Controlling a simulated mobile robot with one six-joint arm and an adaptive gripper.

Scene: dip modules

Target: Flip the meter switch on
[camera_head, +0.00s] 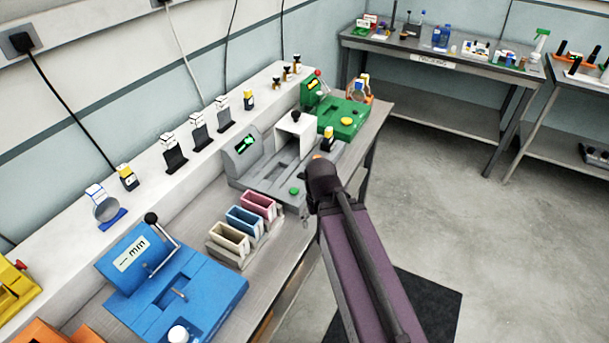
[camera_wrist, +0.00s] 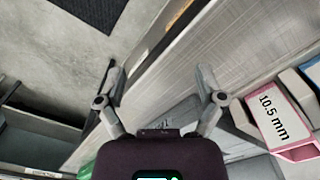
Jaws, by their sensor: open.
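A blue device (camera_head: 205,291) with a display reading "— mm" stands at the near end of the bench, with a black-knobbed lever (camera_head: 151,218) and a white knob (camera_head: 178,334). A grey device (camera_head: 240,165) with a lit green display stands farther along, with a green button (camera_head: 294,190). A green device (camera_head: 345,118) with a yellow button is beyond it. I cannot tell which control is the meter switch. My gripper (camera_wrist: 160,70) is open and empty over the bench's front edge in the wrist view; in the head view my arm hides it.
Beige, blue and pink bins stand between the blue and grey devices; the pink bin (camera_wrist: 285,125) reads "10.5 mm" in the wrist view. A white shelf (camera_head: 75,240) with small items runs along the wall. Open floor (camera_head: 440,215) lies right of the bench.

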